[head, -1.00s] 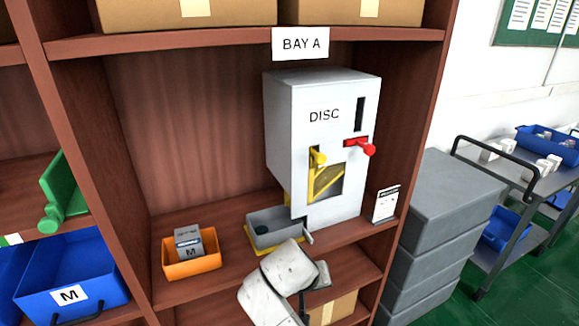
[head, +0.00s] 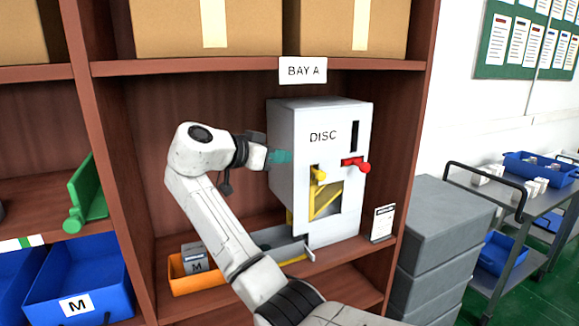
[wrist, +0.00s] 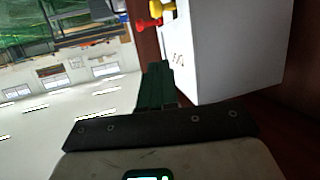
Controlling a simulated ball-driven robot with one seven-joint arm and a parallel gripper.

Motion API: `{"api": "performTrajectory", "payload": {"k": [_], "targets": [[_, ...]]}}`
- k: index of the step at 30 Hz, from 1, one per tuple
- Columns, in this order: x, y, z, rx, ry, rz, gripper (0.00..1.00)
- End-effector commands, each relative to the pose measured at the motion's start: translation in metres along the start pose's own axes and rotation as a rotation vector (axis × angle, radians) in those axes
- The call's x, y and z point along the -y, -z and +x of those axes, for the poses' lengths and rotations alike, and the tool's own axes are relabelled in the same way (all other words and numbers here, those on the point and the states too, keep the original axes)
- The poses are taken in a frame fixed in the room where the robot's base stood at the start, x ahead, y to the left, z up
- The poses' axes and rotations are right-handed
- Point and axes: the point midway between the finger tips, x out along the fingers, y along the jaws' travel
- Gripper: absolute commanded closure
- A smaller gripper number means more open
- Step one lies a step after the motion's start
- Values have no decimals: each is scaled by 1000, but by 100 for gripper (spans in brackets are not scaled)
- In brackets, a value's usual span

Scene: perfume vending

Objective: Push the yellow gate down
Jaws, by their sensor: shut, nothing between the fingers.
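The white dispenser (head: 285,120) marked DISC stands on the shelf under the BAY A sign. The yellow gate shows on its front: a yellow knob (head: 319,174) at the upper left of the window and yellow bars (head: 325,204) in the window. A red handle (head: 356,163) sits to the upper right of the knob. My gripper (head: 286,157) is shut and empty, at the dispenser's left side, to the left of the yellow knob and a little higher. In the wrist view, the shut fingers (wrist: 159,72) point toward the yellow knob (wrist: 156,9), apart from it.
An orange bin (head: 190,285) with a grey box marked M sits on the shelf, lower left of the dispenser. A grey tray (head: 290,249) under the dispenser is partly hidden by my arm. A small card (head: 383,222) stands right of the dispenser. Shelf walls enclose the bay.

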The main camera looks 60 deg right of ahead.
Motion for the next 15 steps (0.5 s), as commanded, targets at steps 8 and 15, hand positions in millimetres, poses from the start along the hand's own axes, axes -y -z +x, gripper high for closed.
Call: {"api": "performTrajectory", "payload": {"k": [8, 15], "targets": [[-1, 1, 51, 3, -4, -4, 100], [-1, -2, 95, 4, -3, -6, 100]]}}
